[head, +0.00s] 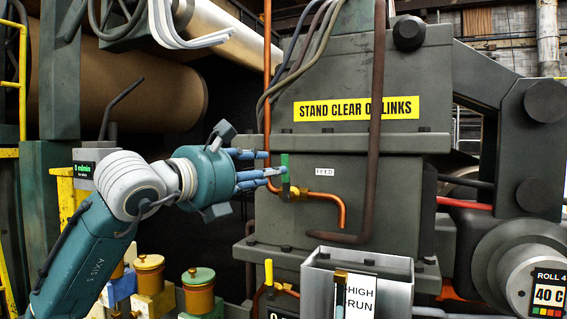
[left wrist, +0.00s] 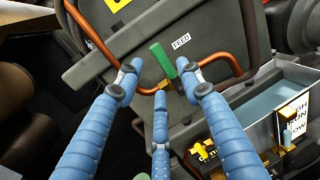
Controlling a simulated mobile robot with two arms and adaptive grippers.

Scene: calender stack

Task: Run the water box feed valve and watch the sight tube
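The feed valve has a green handle (head: 285,168) standing upright above a brass body (head: 292,193) on a copper pipe, beside a FEED label (head: 324,172). My left gripper (head: 276,172) has its blue fingers at the handle. In the left wrist view the fingers (left wrist: 163,88) are spread, with the green handle (left wrist: 162,60) between and just beyond the tips; contact cannot be told. The grey water box (head: 362,262) is below right, with bluish water showing inside in the left wrist view (left wrist: 262,106). A HIGH/RUN sign (head: 360,296) stands beside the sight tube (head: 340,293); its level is unclear. My right gripper is out of view.
A dark vertical pipe (head: 374,130) runs right of the valve. A yellow-handled valve (head: 268,272) sits lower down. Rolls (head: 125,90) are at left, and brass-coloured pots (head: 150,275) stand below my left arm. A display (head: 548,295) reads 40 C.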

